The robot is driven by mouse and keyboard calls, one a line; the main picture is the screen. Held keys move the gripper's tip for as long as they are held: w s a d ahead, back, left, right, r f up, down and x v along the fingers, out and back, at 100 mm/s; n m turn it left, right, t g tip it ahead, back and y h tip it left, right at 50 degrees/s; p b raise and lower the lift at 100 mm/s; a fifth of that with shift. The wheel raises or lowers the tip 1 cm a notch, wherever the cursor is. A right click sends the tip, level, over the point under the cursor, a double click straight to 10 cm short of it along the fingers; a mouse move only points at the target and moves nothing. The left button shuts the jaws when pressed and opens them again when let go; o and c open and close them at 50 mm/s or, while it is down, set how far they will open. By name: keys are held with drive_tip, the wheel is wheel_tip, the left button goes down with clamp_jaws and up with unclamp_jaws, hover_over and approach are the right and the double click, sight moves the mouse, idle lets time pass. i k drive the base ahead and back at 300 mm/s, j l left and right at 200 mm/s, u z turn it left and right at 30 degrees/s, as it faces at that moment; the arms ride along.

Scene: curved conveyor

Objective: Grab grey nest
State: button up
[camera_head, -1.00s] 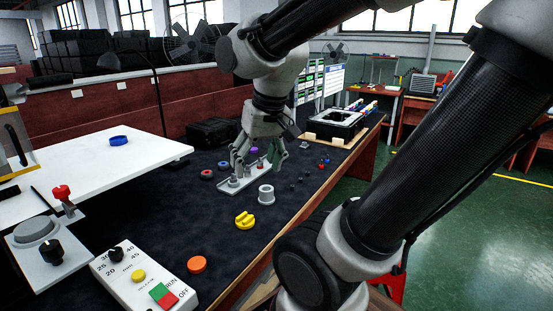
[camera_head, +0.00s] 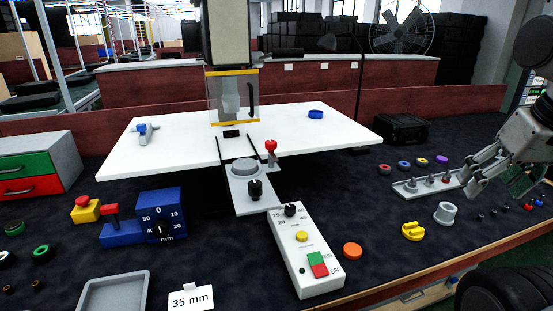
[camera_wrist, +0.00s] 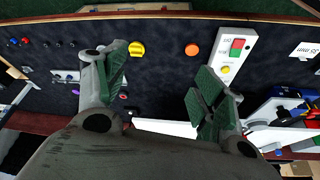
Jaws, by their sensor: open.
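Two grey things could be the grey nest, and I cannot tell which: a grey flanged cylinder (camera_head: 446,214) standing on the dark mat at right, or the round grey piece (camera_head: 244,167) on the plate below the press. My gripper (camera_head: 472,183) is at the right edge of the head view, fingers apart, beside the rack and behind the cylinder. In the wrist view my open gripper (camera_wrist: 163,82) has nothing between its fingers. A yellow notched piece (camera_wrist: 136,48) and an orange disc (camera_wrist: 192,49) show beyond the fingertips there.
A pale rack (camera_head: 415,188) with small grey pegs lies by my gripper. Coloured rings lie behind it. The control box (camera_head: 305,250) stands at front centre. A white table (camera_head: 330,140) surrounds the press. Dark mat is free around the yellow piece (camera_head: 413,231).

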sight(244, 167)
drive_tip(key=j+u, duration=0.25)
drive_tip(key=u, duration=0.25)
drive_tip(key=i+j+u, duration=0.15)
drive_tip(key=u, duration=0.35)
